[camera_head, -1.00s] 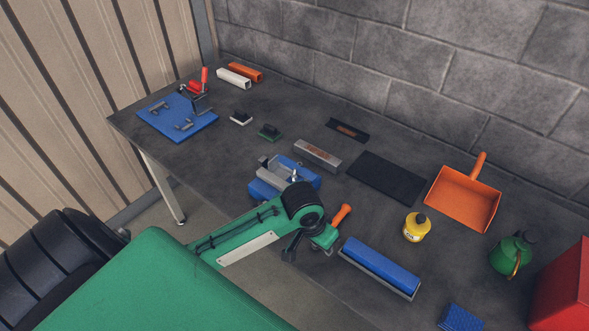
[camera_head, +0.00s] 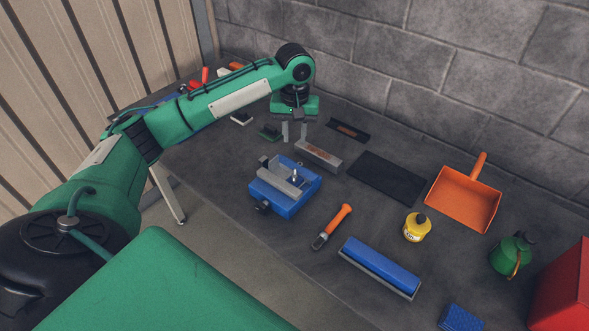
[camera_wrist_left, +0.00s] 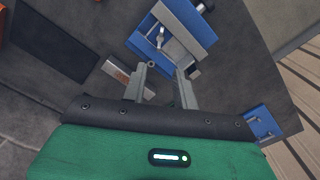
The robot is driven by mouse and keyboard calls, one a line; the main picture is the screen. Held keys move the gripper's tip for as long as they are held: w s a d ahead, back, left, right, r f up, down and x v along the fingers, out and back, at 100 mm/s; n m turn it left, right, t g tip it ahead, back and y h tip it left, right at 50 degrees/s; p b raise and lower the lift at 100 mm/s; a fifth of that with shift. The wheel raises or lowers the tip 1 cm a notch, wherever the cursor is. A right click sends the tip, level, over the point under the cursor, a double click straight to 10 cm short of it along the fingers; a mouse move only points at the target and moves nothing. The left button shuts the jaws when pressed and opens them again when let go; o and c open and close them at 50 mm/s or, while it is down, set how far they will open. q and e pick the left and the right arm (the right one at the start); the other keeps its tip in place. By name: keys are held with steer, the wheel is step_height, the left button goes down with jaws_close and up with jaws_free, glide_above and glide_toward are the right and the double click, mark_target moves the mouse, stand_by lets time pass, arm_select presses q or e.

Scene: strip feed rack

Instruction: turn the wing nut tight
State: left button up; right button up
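The wing nut (camera_head: 296,175) is a small silvery piece on the blue clamping fixture (camera_head: 278,203), which has grey bars across its top. In the left wrist view the wing nut (camera_wrist_left: 160,38) stands on the fixture (camera_wrist_left: 205,32), just beyond my fingertips. My left gripper (camera_head: 294,138) hangs fingers-down above the table, behind the fixture in the head view. Its two grey fingers (camera_wrist_left: 166,68) are apart with nothing between them. Nothing touches the wing nut. My right gripper is not in view.
A grey block (camera_head: 318,156) lies near the left gripper. An orange-handled tool (camera_head: 334,226) and a blue-topped bar (camera_head: 380,265) lie right of the fixture.

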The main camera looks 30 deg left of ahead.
mark_target(295, 176)
arm_select(q)
step_height(295, 176, down, 14)
steer(key=p, duration=0.3)
steer(key=shift+r, duration=0.15)
jaws_close()
